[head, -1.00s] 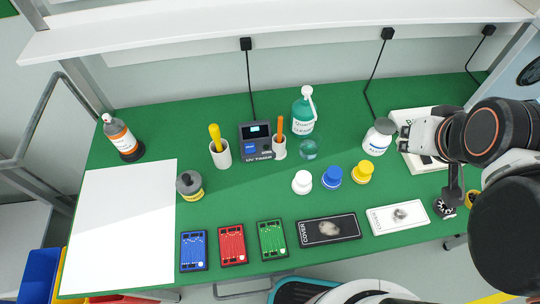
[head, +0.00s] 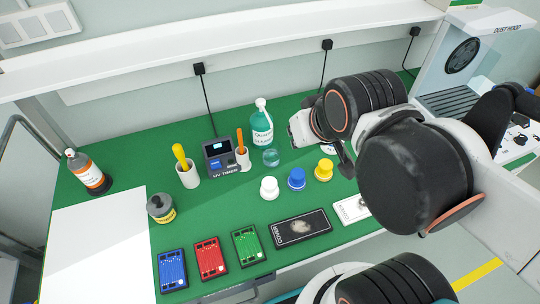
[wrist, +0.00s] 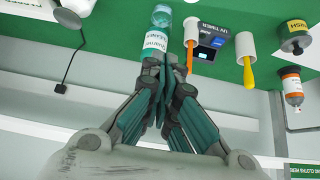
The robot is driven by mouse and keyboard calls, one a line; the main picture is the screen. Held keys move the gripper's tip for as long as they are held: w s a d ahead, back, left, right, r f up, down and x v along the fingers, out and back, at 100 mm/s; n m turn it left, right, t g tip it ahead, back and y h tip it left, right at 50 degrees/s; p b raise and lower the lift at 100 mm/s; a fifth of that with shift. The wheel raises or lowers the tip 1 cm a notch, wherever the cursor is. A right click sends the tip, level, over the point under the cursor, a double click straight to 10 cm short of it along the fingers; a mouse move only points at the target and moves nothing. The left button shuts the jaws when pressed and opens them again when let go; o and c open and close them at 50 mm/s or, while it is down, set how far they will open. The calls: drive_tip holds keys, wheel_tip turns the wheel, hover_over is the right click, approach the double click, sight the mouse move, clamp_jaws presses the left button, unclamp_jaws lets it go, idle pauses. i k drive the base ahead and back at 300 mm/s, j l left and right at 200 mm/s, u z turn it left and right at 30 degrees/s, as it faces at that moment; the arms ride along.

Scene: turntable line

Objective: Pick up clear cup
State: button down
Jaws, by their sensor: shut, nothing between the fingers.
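The clear cup (head: 271,157) is a small, see-through, greenish cup. It stands on the green mat (head: 225,208) in front of the green-and-white bottle (head: 262,130). My gripper (head: 297,130) is above and to the right of the cup in the head view, apart from it. In the wrist view my gripper (wrist: 158,85) has its fingers together with nothing between them. What looks like the cup (wrist: 161,16) is at the top edge there, beyond the fingertips and next to the bottle label (wrist: 155,43).
A UV timer (head: 221,157) and a white holder with an orange-handled tool (head: 241,150) stand left of the cup. White (head: 269,188), blue (head: 296,179) and yellow (head: 323,170) capped jars are in front. A shelf (head: 220,48) runs above the back.

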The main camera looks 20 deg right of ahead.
sight(271, 158)
drive_tip(key=k+l+z, duration=0.1)
drive_tip(key=k+z, duration=0.15)
drive_tip(key=k, duration=0.3)
drive_tip(key=k+l+z, duration=0.3)
drive_tip(key=k, duration=0.2)
drive_tip(key=k+j, duration=0.05)
drive_tip(key=j, duration=0.05)
